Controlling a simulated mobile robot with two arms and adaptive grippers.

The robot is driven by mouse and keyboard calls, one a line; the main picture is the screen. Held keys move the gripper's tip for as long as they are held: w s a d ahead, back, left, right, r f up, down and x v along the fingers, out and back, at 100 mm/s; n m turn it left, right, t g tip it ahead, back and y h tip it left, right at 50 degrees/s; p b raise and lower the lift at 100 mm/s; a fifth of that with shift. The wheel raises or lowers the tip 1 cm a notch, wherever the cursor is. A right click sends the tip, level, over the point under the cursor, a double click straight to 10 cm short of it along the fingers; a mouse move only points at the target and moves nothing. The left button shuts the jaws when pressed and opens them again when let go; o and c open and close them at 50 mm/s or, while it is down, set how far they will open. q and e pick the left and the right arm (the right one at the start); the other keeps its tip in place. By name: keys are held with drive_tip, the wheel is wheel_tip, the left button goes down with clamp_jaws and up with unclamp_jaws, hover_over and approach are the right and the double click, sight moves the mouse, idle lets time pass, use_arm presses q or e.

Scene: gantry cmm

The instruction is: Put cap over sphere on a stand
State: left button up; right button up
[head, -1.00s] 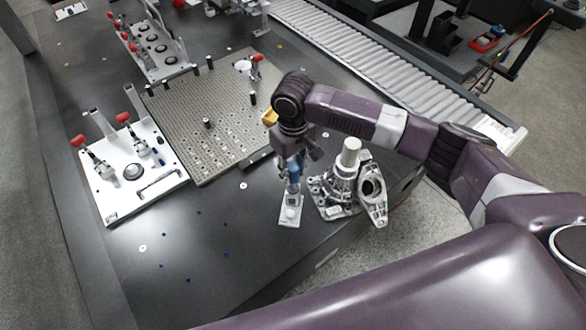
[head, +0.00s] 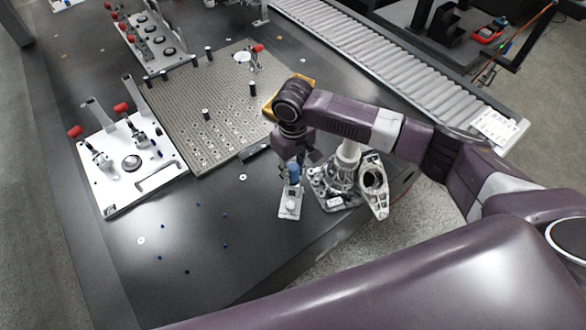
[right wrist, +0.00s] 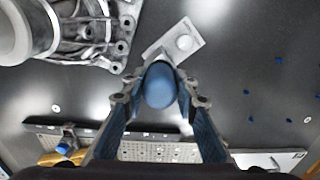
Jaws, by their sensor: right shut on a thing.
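My right gripper (head: 294,180) points down at the near right edge of the dark table and is shut on a blue cap (right wrist: 160,86). The cap sits between its two fingertips; it also shows, partly covered, in the head view (head: 294,172). The stand (head: 289,212) is a small pale plate on the table just below the gripper. The cap appears above the stand, apart from the sphere; the exact height is hard to tell. My left gripper is out of view.
A grey metal casting (head: 374,200) with an upright pale cylinder (head: 348,156) stands close right of the stand. A perforated plate (head: 215,125) and a white clamp fixture (head: 115,185) lie left. A yellow object (head: 272,103) is partly behind my arm.

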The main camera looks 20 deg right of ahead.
sight(293, 167)
drive_tip(key=shift+f+p, duration=0.2)
drive_tip(key=shift+p, duration=0.25)
idle(1.0)
drive_tip(key=o, duration=0.9)
wheel_tip(293, 167, up, 12)
idle(0.4)
